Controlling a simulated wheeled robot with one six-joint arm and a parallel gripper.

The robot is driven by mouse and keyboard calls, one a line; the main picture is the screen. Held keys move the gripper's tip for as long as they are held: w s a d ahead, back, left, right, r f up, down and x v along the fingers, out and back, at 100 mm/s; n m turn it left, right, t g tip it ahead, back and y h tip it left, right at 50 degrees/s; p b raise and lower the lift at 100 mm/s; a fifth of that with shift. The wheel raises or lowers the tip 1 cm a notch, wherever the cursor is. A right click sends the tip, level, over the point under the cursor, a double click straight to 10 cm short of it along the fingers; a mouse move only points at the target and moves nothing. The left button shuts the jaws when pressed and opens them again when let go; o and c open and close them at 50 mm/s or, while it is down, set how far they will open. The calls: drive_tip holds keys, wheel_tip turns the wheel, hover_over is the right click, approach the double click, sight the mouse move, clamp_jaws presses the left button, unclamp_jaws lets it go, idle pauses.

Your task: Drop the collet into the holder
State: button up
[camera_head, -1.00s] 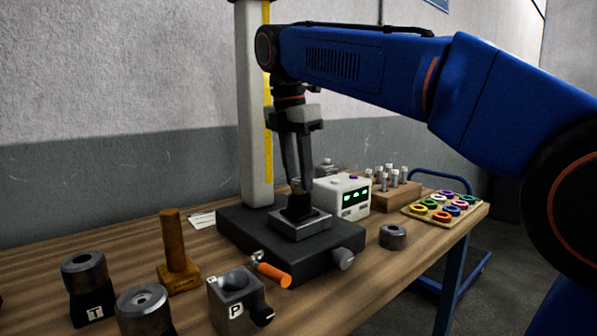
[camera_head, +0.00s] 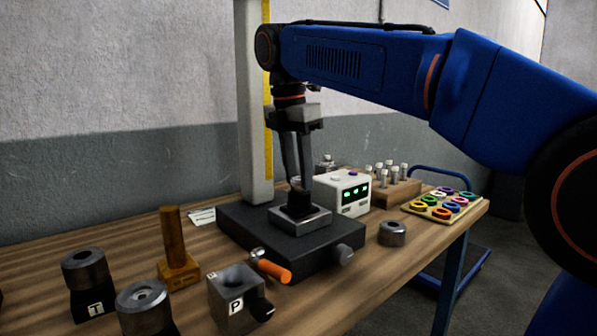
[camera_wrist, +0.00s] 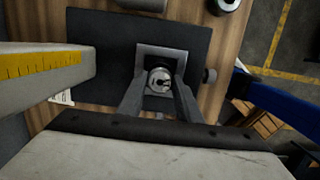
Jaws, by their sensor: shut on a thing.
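My gripper (camera_head: 299,182) points down over the black-based stand at the middle of the table. Its fingers are closed around a small round metal piece, seemingly the collet, which shows end-on between the fingertips in the wrist view (camera_wrist: 159,79). The fingers hide part of the collet. I cannot tell whether it is inside the socket or just above it.
The stand's pale column (camera_head: 254,110) rises close behind my gripper. A white readout box (camera_head: 349,190) stands just right.

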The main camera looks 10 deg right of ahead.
drive_tip(key=shift+f, duration=0.1)
drive_tip(key=o, duration=1.2)
drive_tip(key=shift+o, duration=0.2)
drive_tip(key=shift+s+a+r, duration=0.1)
drive_tip(key=shift+a+r, duration=0.05)
drive_tip(key=shift+r, duration=1.1)
drive_tip(key=shift+s+a+r, duration=0.1)
drive_tip(key=shift+a+r, duration=0.1)
drive_tip(key=shift+r, duration=1)
drive_tip(key=shift+s+a+r, duration=0.1)
drive_tip(key=shift+a+r, duration=0.05)
drive_tip(key=shift+r, duration=1.1)
drive_tip(key=shift+s, duration=0.1)
